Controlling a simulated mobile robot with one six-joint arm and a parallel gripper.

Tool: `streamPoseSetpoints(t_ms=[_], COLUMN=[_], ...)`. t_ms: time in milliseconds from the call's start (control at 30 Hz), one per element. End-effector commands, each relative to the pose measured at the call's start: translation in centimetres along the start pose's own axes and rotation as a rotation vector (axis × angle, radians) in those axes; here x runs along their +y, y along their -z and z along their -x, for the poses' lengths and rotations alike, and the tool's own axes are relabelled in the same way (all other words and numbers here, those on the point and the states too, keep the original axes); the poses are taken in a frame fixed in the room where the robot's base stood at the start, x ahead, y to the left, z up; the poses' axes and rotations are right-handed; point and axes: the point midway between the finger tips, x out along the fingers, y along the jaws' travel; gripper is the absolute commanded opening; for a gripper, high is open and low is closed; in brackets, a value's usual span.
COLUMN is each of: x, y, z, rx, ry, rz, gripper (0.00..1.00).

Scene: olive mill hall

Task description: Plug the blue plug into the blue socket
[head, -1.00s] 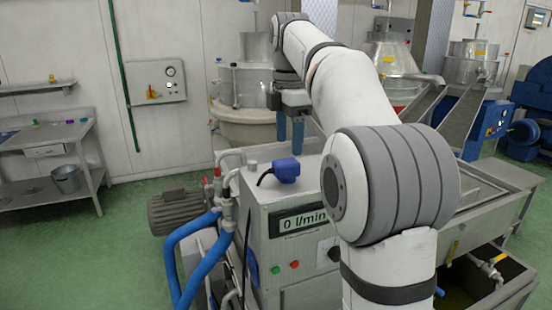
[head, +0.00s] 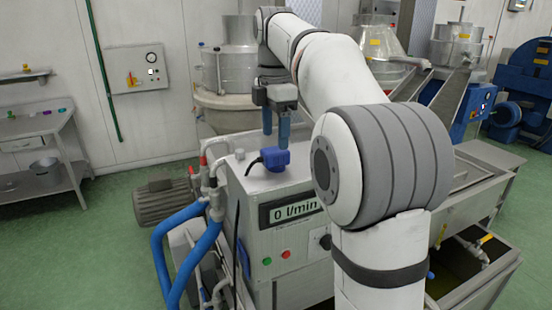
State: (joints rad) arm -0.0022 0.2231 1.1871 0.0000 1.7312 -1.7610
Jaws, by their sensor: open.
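The blue plug (head: 275,159) lies on top of the grey machine with the "0 l/min" display, its dark cable running off to the left. My gripper (head: 275,134) points down with its two blue fingers apart, just above and behind the plug. The fingers look empty, and I cannot tell whether they touch the plug. A small blue part (head: 244,262) shows at the left edge of the machine's front; I cannot tell whether it is the blue socket.
A steel tank (head: 474,268) stands on the right. Green floor is open at the left.

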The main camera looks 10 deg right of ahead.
Motion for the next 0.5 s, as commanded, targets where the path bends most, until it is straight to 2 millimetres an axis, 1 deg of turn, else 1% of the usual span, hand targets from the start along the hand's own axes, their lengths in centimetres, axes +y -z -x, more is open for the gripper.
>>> streamPoseSetpoints(t_ms=[133,233,500], x=[0.0,-0.1,-0.5], y=[0.0,0.1,0.3], z=[0.0,-0.6,-4.0], rx=[0.000,0.000,0.001], ry=[0.000,0.002,0.003], rz=[0.000,0.001,0.000], gripper=[0.65,0.65,0.65])
